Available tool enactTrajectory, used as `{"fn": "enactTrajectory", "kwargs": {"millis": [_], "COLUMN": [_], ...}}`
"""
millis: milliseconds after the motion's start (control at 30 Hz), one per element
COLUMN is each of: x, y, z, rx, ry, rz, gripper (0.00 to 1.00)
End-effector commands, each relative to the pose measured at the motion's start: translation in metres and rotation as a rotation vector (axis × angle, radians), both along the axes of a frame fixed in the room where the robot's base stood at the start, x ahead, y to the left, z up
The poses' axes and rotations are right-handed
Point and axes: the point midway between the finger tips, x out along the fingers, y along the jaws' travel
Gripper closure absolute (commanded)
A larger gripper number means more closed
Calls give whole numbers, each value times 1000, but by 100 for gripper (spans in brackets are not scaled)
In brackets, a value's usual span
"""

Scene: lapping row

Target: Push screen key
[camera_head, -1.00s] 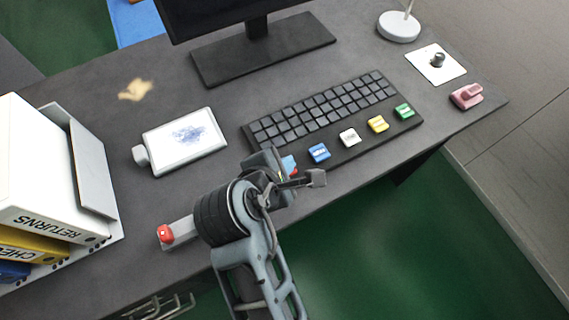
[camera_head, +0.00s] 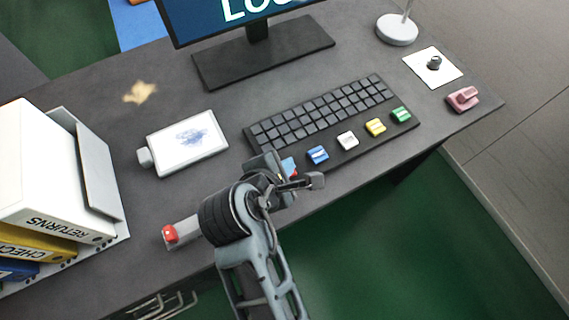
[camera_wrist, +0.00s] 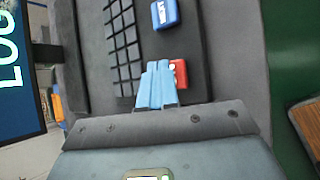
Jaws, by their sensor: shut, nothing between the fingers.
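My gripper (camera_head: 288,163) is shut and empty, low over the left end of the black keyboard (camera_head: 376,145). In the wrist view its light blue fingers (camera_wrist: 158,70) lie together beside a red key (camera_wrist: 180,74) and cover part of it. I cannot tell whether they touch the key. In the head view the red key is mostly hidden by my gripper. To its right stand a blue key (camera_head: 317,154), a white key (camera_head: 347,140), a yellow key (camera_head: 375,127) and a green key (camera_head: 401,114). The key labels are too small to read. The monitor (camera_head: 205,25) is lit and shows large letters beginning "LO".
A white tablet-like device (camera_head: 187,145) lies left of the keyboard. A grey block with a red button (camera_head: 170,235) sits near the front edge. Binders (camera_head: 40,190) stand at left. A pink object (camera_head: 462,99), a white plate with a knob (camera_head: 433,63) and a lamp base (camera_head: 396,30) are at right.

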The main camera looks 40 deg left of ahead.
Motion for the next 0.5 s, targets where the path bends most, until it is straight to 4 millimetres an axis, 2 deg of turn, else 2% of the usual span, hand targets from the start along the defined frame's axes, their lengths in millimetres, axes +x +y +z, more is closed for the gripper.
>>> {"fn": "enactTrajectory", "kwargs": {"millis": [267,500], "x": [0,0], "y": [0,0], "z": [1,17], "rx": [1,1], "ry": [-1,-1], "rz": [1,1], "gripper": [100,100]}}
